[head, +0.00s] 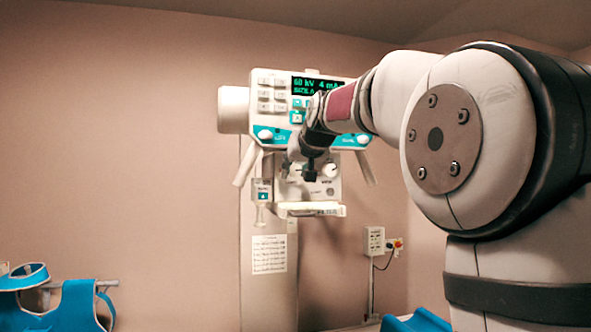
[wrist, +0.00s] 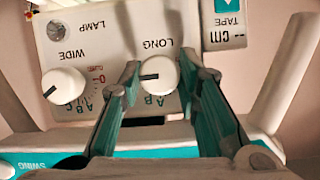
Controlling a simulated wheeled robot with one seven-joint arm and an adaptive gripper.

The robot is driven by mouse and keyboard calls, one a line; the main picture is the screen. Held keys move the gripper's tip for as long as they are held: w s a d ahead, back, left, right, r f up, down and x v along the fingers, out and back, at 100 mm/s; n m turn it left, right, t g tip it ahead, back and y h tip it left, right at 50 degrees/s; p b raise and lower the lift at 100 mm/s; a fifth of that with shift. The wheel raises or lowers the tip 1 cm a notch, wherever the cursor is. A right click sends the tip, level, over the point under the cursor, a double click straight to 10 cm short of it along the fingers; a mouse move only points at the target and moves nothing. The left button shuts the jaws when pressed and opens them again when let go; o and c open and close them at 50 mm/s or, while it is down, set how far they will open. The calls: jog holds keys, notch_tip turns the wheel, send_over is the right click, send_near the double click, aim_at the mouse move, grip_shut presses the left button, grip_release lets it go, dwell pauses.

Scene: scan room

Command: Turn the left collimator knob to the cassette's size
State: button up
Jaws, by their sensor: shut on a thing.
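The collimator panel (head: 312,190) hangs below the x-ray head's console, and in the wrist view its lettering is upside down. My gripper (wrist: 158,76) has its fingers on either side of the white LONG knob (wrist: 158,72) and is shut on it. This is the left knob seen from the head, where my gripper (head: 309,172) hides it. The knob's dark mark points left in the wrist view; the A and B scale letters lie below it. The WIDE knob (wrist: 65,86) is free; the head view shows it on the right (head: 330,171). I cannot make out a cassette.
The console display (head: 318,86) reads 60 kV. A slanted handle (head: 246,165) hangs at its left and another (head: 366,167) at its right. A tape unit (wrist: 222,22) is near my fingers. A wall box (head: 374,241) and blue aprons (head: 78,305) stand apart.

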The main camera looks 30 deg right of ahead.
jog(key=shift+b, duration=0.3)
jog(key=n+b, duration=0.1)
jog(key=n+h+b, duration=0.1)
jog(key=shift+w+a+f+b, duration=0.15)
jog(key=shift+w+f+b, duration=0.05)
jog(key=shift+b, duration=0.1)
jog(key=n+h+b, duration=0.2)
jog(key=n+b, duration=0.1)
jog(key=b, duration=0.1)
jog(key=shift+f, duration=0.1)
jog(key=n+h+b, duration=0.2)
jog(key=n+b, duration=0.1)
jog(key=b, duration=0.1)
jog(key=shift+a+n, duration=0.1)
jog(key=shift+n, duration=0.2)
jog(key=shift+s+n+t+h+b, duration=0.1)
jog(key=shift+n+t+h+b, duration=0.2)
jog(key=shift+n+h+b, duration=1)
jog(key=shift+n+y+b, duration=0.3)
jog(key=shift+n+b, duration=0.1)
jog(key=shift+b, duration=0.2)
jog(key=o, duration=1.2)
jog(key=shift+c, duration=0.2)
